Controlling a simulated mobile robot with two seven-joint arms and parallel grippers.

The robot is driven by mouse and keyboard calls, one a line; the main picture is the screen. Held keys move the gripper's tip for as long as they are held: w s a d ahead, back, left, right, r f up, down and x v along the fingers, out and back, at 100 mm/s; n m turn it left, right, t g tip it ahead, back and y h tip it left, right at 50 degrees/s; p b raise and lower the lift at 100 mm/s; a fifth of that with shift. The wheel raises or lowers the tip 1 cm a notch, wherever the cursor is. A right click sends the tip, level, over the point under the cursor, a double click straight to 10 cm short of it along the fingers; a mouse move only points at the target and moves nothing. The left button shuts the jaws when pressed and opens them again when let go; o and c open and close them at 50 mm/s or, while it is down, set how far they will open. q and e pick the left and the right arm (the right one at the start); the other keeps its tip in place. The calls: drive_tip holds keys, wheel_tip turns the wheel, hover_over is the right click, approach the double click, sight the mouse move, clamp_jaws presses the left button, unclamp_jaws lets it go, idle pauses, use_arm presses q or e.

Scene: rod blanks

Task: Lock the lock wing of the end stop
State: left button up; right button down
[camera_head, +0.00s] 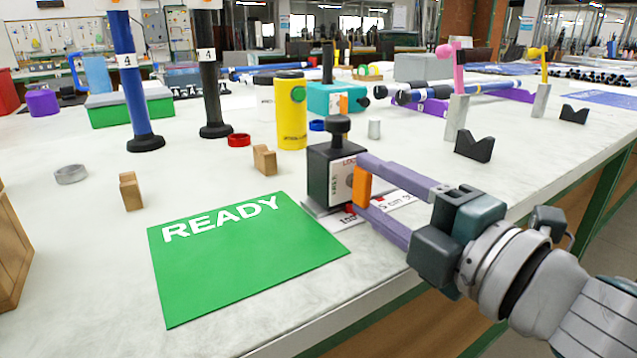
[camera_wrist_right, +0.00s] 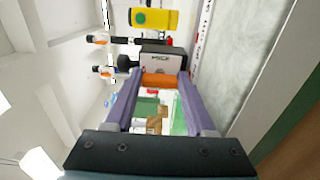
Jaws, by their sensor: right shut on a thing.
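The end stop (camera_head: 324,180) is a dark block with a black knob on top and a pale label on its face. It stands near the table's front edge, beside the green READY mat (camera_head: 245,262). Its orange lock wing (camera_head: 361,187) sticks out from the labelled face. My right gripper (camera_head: 365,189) reaches in from the right, and its two purple fingers are shut on the wing. In the right wrist view the orange wing (camera_wrist_right: 158,80) lies between the fingertips, in front of the end stop (camera_wrist_right: 166,58). My left gripper is not in view.
A printed white strip (camera_head: 398,205) lies under the fingers. A yellow canister (camera_head: 291,115), a teal box (camera_head: 350,98), wooden blocks (camera_head: 264,160), and a red ring (camera_head: 239,140) stand behind. Upright numbered rods are at the left. The mat is bare.

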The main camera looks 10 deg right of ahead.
drive_tip(key=shift+c, duration=1.9)
unclamp_jaws()
drive_tip(key=shift+o, duration=0.7)
drive_tip(key=shift+f, duration=0.1)
